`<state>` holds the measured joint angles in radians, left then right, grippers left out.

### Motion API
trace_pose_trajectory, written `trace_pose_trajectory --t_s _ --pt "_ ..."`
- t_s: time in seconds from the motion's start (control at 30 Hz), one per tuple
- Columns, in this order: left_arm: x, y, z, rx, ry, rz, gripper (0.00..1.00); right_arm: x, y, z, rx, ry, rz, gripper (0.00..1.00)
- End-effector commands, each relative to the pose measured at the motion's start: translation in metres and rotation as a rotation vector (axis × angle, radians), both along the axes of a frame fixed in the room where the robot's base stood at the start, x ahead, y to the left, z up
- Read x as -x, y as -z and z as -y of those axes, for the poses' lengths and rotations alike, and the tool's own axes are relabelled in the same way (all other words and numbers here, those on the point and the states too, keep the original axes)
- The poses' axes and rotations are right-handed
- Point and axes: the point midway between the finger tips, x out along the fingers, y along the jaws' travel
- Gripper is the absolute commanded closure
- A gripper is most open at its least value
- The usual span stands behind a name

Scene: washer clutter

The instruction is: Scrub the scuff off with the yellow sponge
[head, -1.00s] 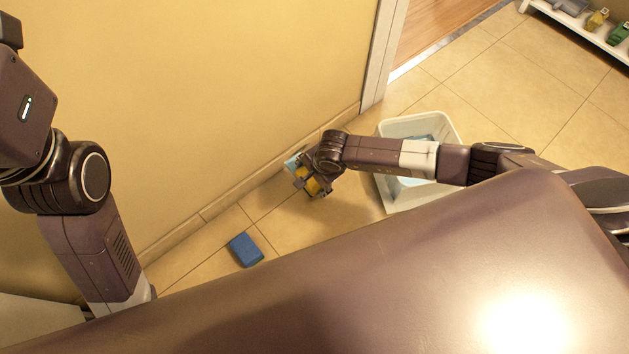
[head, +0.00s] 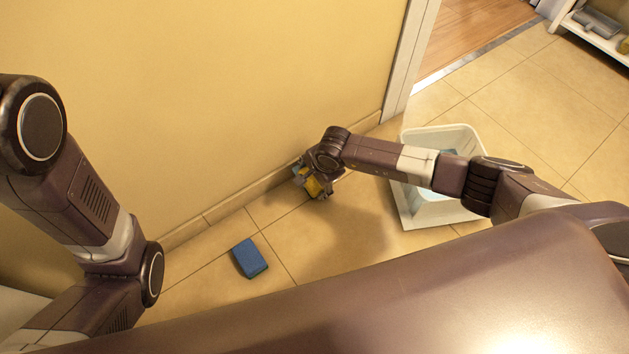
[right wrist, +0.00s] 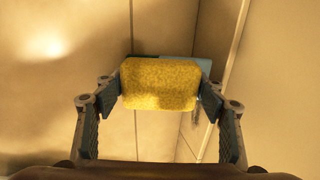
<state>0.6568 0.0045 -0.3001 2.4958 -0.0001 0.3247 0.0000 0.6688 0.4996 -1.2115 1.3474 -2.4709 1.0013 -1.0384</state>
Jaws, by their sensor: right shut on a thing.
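My right gripper (head: 312,185) is low beside the wall's baseboard, shut on the yellow sponge (right wrist: 160,84). In the right wrist view the sponge sits between the two fingers, its broad face toward the camera. A flat blue-green thing (right wrist: 204,65) shows partly behind the sponge; most of it is hidden and I cannot tell what it is. A small greyish mark (right wrist: 197,112) shows just right of the sponge; I cannot tell whether it is the scuff. Contact between sponge and wall is not clear. My left gripper is out of view; only left arm links show.
A blue sponge-like block (head: 249,258) lies on the tiled floor left of my right gripper. A white bin (head: 472,140) stands right, behind my right forearm. A doorway frame (head: 409,62) and a low white shelf (head: 600,38) are farther back.

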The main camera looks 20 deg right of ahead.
Motion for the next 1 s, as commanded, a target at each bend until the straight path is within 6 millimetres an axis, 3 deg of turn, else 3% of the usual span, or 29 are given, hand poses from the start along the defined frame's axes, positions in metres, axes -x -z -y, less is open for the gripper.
trace_pose_trajectory --t_s 1.0 --pt "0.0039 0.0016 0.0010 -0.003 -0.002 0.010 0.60 -0.0079 -0.0001 -0.0029 0.000 0.000 0.001 0.55"
